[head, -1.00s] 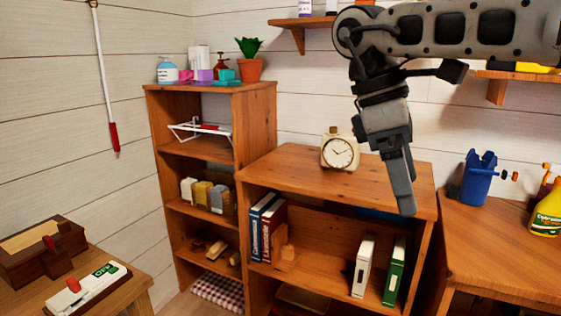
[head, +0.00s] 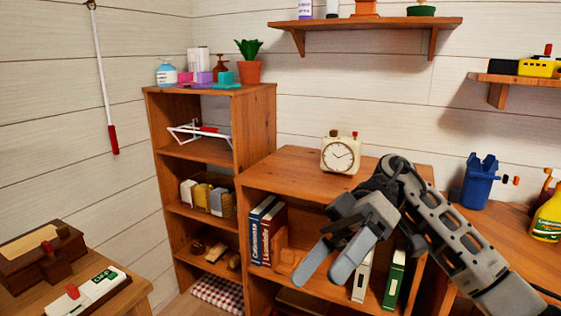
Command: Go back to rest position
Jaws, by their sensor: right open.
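My right gripper (head: 328,268) is in the head view, in front of the low wooden bookcase (head: 290,178). Its arm comes in from the lower right. Its two fingers point down and left, spread apart, with nothing between them. The arm covers part of the bookcase top and the books on the right. My left gripper is not in view.
A cream clock (head: 340,155) stands on the bookcase. A tall shelf (head: 206,150) with a potted plant (head: 249,66) is to its left. A desk (head: 130,295) is at lower left. A blue object (head: 478,182) and yellow bottle (head: 548,218) stand at right.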

